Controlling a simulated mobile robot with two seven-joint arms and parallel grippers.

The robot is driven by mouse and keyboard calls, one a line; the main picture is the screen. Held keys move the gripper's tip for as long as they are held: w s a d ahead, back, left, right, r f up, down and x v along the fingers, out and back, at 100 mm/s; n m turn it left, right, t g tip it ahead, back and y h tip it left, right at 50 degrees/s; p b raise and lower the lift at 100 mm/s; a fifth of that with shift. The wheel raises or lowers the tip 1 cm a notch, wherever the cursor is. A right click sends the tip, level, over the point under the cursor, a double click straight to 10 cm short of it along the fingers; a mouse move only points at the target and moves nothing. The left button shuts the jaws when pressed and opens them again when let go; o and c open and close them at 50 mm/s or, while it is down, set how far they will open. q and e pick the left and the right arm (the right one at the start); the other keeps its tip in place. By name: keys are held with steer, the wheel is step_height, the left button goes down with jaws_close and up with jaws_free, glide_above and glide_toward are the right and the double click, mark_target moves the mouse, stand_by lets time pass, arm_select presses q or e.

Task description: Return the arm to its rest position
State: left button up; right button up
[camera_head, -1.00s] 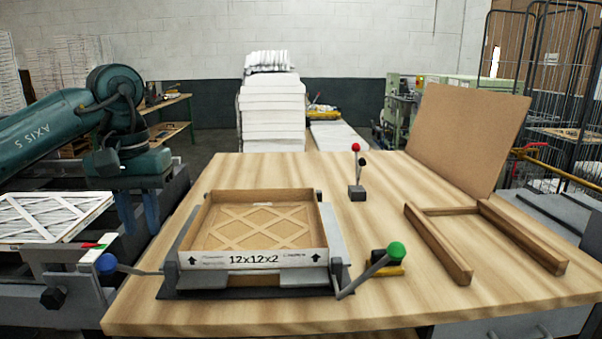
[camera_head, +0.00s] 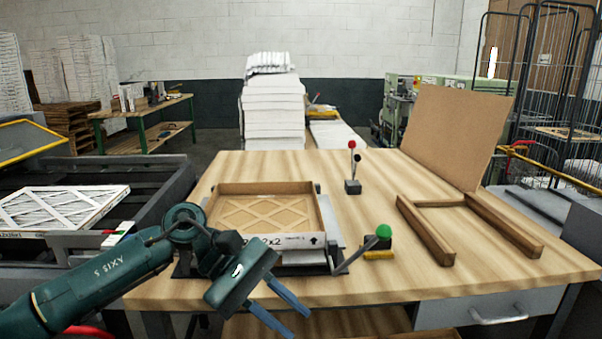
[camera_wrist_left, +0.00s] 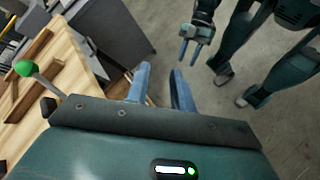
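My left arm comes in from the lower left in the head view. Its left gripper (camera_head: 300,325) hangs in front of the workbench (camera_head: 345,293), with two blue fingers apart and nothing between them. The left wrist view also shows these fingers (camera_wrist_left: 160,70) apart and empty, over the bare floor. My right gripper (camera_wrist_left: 188,54) appears at the top of the left wrist view, its blue fingers apart and empty. It is not in the head view.
An open box with a lattice filter (camera_head: 262,213) sits in a fixture on the bench, partly behind my left arm. A green-knobbed lever (camera_head: 383,231) stands close by. A wooden frame (camera_head: 427,230) and brown board (camera_head: 462,135) are at right. A white filter (camera_head: 62,207) lies at left.

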arm_select(q)
steer(key=s+d+r+n+t+h, duration=0.2)
steer(key=d+n+t+h, duration=0.3)
steer(key=n+h, duration=0.85)
steer(key=w+a+f+n+t+y+p, duration=0.1)
steer(key=a+f+n+t+y, duration=0.3)
steer(key=n, duration=0.8)
steer(key=a+f+n+t+y, duration=0.2)
steer(key=f+n+t+y, duration=0.4)
steer(key=n, duration=0.6)
steer(key=w+a+f+n+t+y+p, duration=0.1)
steer(key=a+f+n+t+y, duration=0.4)
steer(key=n, duration=0.6)
steer(key=s+a+f+n+g+y, duration=0.2)
steer(key=s+a+f+n, duration=0.1)
steer(key=s+f+n, duration=0.3)
steer(key=s+a+f+n+g+y, duration=0.3)
steer(key=s+f+n, duration=0.4)
steer(key=f+n, duration=0.1)
steer(key=shift+s+f+p, duration=0.15)
steer(key=shift+f+p, duration=0.05)
steer(key=shift+p, duration=0.15)
steer(key=shift+n+y, duration=0.25)
